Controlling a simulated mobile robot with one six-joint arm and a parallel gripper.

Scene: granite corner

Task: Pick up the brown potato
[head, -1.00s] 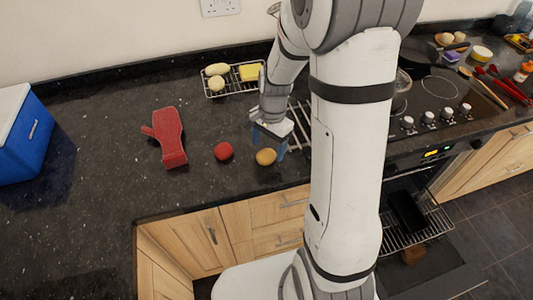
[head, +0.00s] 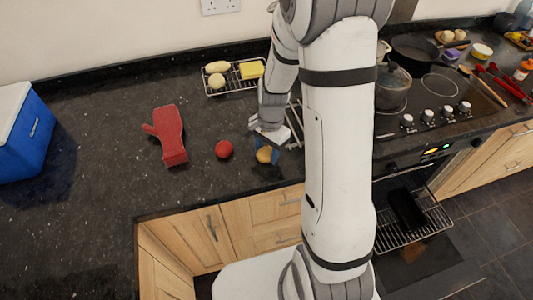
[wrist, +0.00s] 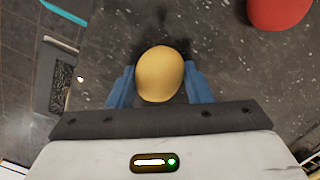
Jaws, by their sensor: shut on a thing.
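The brown potato (head: 264,155) is a rounded yellow-brown lump near the front edge of the dark counter, right of a red round item. In the wrist view the potato (wrist: 160,73) sits between the two blue fingers. My gripper (wrist: 160,86) is shut on it, one finger on each side. In the head view my gripper (head: 266,158) is around the potato, which it partly hides. I cannot tell whether the potato touches the counter.
A wire rack (head: 234,80) holds food behind. A blue cooler (head: 22,135) stands far left. The hob (head: 430,105) with pans is at right.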

